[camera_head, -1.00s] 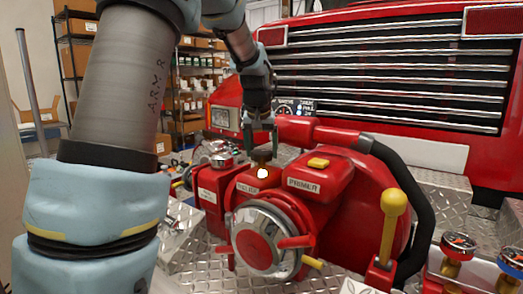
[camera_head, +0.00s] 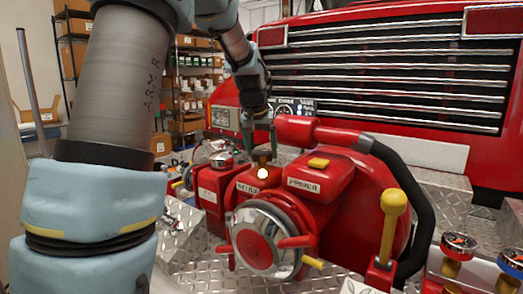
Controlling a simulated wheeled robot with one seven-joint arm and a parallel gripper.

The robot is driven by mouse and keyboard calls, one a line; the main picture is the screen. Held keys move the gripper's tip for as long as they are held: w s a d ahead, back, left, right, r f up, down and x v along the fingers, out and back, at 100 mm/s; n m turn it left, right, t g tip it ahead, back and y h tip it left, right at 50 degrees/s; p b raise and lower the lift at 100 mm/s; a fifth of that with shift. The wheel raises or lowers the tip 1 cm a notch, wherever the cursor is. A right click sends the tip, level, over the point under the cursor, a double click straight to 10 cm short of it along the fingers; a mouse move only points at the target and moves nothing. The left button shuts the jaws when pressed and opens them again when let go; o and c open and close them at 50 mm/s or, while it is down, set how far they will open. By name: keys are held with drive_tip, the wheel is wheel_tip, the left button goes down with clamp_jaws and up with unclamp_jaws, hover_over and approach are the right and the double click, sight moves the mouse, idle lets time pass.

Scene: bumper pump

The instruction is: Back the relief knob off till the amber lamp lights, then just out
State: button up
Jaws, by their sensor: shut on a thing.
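The relief knob (camera_head: 261,156) is a small dark brown knob on top of the red pump, above the RELIEF label (camera_head: 246,189). The lamp (camera_head: 262,173) just in front of it glows bright yellowish white. My gripper (camera_head: 262,150) points down from above and is shut on the knob, with a finger on each side. The fingers partly cover the knob, so its turn angle cannot be read.
The red pump (camera_head: 345,196) carries a yellow button (camera_head: 318,162) behind the PRIMER label, and a chrome-rimmed cap (camera_head: 262,240) in front. A yellow-knobbed lever (camera_head: 394,203), a black hose (camera_head: 424,215) and gauges (camera_head: 459,244) stand to the right.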

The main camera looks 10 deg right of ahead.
drive_tip(key=o, duration=1.2)
drive_tip(key=shift+c, duration=0.2)
drive_tip(key=shift+r, duration=0.1)
drive_tip(key=b+v, duration=0.1)
drive_tip(key=v, duration=0.9)
drive_tip(key=shift+s+r+b, duration=0.25)
drive_tip(key=shift+b, duration=0.1)
drive_tip(key=shift+a, duration=0.15)
